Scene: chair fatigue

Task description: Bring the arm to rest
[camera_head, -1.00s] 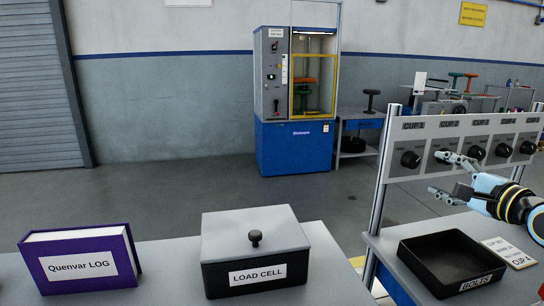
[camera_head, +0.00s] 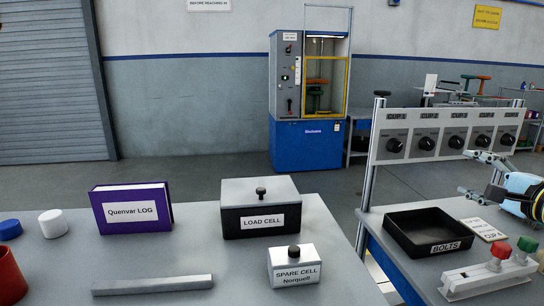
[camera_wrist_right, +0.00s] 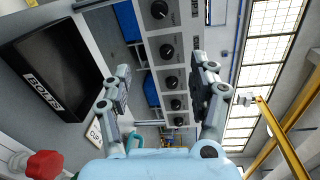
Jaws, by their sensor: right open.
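My right gripper (camera_head: 474,173) is at the right edge of the head view, in front of the panel of cup knobs (camera_head: 440,135) and above the right-hand table. It is open and empty. In the right wrist view its two fingers (camera_wrist_right: 158,95) are spread apart, with the row of black knobs (camera_wrist_right: 171,82) visible between them. The fingers look apart from the panel. My left gripper is not in view.
On the right table are a black BOLTS tray (camera_head: 448,246), a small card (camera_head: 483,229) and a fixture with red and green knobs (camera_head: 490,277). The left table holds a purple log (camera_head: 131,209), a LOAD CELL box (camera_head: 261,213), a SPARE CELL box (camera_head: 292,268) and a grey bar (camera_head: 152,285).

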